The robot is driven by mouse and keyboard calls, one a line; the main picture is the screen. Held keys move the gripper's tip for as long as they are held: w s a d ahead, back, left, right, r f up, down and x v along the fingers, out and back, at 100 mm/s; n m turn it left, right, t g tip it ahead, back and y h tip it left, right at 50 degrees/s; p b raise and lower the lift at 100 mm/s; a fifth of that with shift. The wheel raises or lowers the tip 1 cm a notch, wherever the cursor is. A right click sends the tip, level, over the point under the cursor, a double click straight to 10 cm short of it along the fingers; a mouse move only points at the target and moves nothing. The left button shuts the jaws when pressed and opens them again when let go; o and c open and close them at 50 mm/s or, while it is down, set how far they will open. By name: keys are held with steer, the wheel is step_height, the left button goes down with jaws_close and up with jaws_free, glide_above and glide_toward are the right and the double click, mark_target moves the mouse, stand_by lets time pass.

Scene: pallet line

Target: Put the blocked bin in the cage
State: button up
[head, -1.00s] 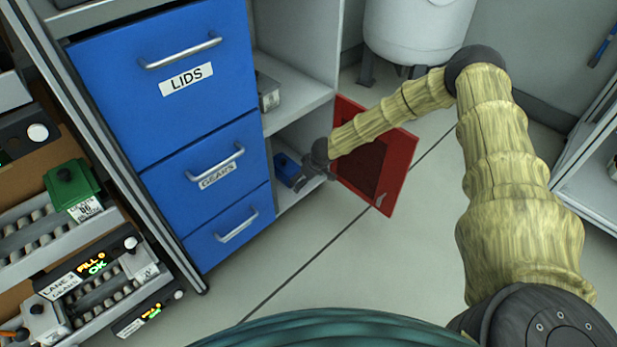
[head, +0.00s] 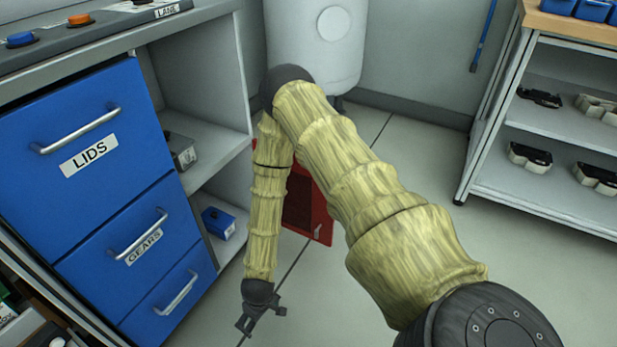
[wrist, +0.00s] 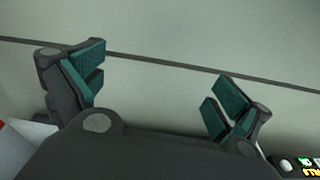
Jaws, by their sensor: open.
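A blue bin (head: 218,222) with a small white label sits on the lower shelf of the open grey cabinet, right of the drawers. A red panel (head: 322,218) with a dark window and a handle stands beside that compartment, partly hidden by my arm; it looks like an open cage door. I cannot tell whether the blue bin is the blocked one. My gripper (head: 262,316) hangs over the floor in front of the drawers, clear of the bin. In the wrist view my gripper (wrist: 161,90) has its teal-padded fingers wide apart with nothing between them.
Blue drawers marked LIDS (head: 85,150) and GEARS (head: 130,240) stand at left. A grey box (head: 182,152) sits on the upper shelf. A white tank (head: 318,50) stands behind. A rack (head: 545,180) with parts is at right.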

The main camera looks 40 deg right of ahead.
steer(key=s+d+r+m, duration=0.1)
steer(key=s+r, duration=0.2)
steer(key=s, duration=0.7)
steer(key=s+d+r+m+g, duration=0.1)
steer(key=s+r, duration=0.3)
steer(key=s, duration=0.6)
steer(key=shift+s+d+m+g, duration=0.15)
steer(key=shift+d+m+g, duration=0.2)
steer(key=shift+m, duration=0.15)
steer(key=shift+r, duration=0.1)
